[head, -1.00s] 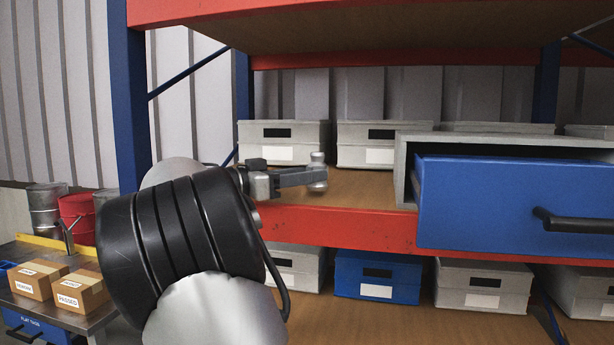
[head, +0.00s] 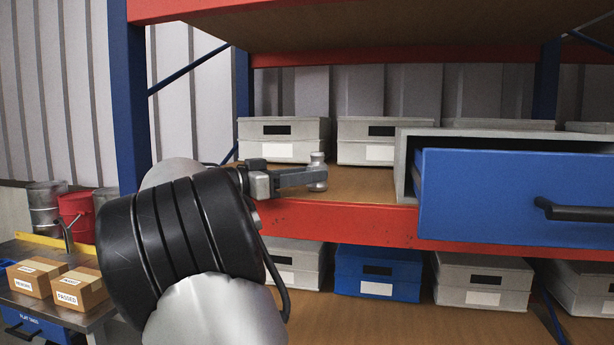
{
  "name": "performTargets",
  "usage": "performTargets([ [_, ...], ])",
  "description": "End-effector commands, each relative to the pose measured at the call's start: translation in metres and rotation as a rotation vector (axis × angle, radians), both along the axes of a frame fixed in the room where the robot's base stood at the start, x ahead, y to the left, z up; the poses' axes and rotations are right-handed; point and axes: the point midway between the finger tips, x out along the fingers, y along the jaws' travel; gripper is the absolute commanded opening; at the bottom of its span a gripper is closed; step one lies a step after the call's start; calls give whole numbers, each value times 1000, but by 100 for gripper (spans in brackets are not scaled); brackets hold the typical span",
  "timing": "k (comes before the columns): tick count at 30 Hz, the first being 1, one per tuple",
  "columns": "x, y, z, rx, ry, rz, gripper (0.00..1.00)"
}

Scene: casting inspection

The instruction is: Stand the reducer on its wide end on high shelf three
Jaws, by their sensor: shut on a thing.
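The reducer (head: 317,172) is a small grey metal piece, narrower at the top and wider below. It is upright at the tips of my gripper (head: 314,177), whose fingers are shut on it. My gripper reaches in from the left over the front part of the wooden shelf (head: 362,186) with the red front beam. The reducer's lower end is at or just above the shelf board; I cannot tell whether it touches. My black and silver arm hides the shelf's left end.
Grey bins (head: 283,140) stand at the back of this shelf. On the right, a blue drawer (head: 514,205) juts out of a grey cabinet (head: 403,165). More bins, one blue (head: 377,273), sit on the shelf below. Cardboard boxes (head: 82,287) lie on a bench at lower left.

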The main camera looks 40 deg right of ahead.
Motion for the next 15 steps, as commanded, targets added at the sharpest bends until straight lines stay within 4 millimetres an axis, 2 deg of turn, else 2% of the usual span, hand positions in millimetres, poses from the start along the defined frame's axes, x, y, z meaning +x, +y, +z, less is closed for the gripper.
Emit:
performTargets([
  [5,0,0,-3,-1,-2,0,0],
  [6,0,0,-3,-1,-2,0,34],
  [9,0,0,-2,-1,-1,0,51],
  [10,0,0,-2,-1,-1,0,55],
  [15,0,0,-3,-1,0,0,55],
])
